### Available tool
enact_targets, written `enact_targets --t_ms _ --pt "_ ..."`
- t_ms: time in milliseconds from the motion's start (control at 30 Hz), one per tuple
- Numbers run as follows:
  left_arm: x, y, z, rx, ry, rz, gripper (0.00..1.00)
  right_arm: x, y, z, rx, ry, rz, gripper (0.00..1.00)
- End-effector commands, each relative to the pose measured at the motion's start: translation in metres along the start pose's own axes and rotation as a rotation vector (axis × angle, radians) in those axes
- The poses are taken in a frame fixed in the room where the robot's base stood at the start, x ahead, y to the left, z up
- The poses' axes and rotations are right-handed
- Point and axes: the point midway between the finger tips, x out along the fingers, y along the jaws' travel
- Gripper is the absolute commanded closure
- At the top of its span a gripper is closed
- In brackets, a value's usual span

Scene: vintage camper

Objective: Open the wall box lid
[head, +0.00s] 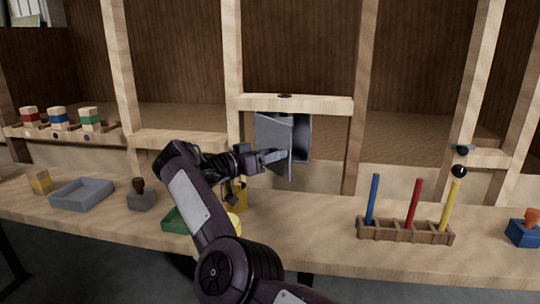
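The grey wall box (302,138) is set in the wooden wall frame under a short crossbar. Its flat grey lid (273,131) stands partly open, its near edge swung out toward me and the dark interior showing on its right. My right gripper (275,157) is at the lower part of the lid, its light grey fingertip overlapping the lid's front face in the picture. I cannot tell whether it touches the lid or how far apart its fingers are. My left gripper is not in view.
On the bench are a grey tray (82,194), a dark-handled stamp (140,195), a green tray (177,220) partly behind my arm, a wooden rack (405,232) with coloured rods and a blue stamp (523,230).

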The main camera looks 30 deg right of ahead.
Motion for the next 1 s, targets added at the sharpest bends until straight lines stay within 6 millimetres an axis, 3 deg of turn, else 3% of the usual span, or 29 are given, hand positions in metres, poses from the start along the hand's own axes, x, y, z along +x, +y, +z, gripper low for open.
enact_targets --t_ms 433,800,1000 --pt "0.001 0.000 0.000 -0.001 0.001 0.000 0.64 -0.006 0.000 0.000 0.000 -0.002 -0.001 0.48" --pt "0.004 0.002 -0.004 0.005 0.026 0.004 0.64 -0.056 0.000 0.001 0.000 -0.003 -0.003 0.48" --pt "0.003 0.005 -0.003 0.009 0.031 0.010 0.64 -0.068 0.000 0.002 -0.003 -0.004 0.003 0.48"
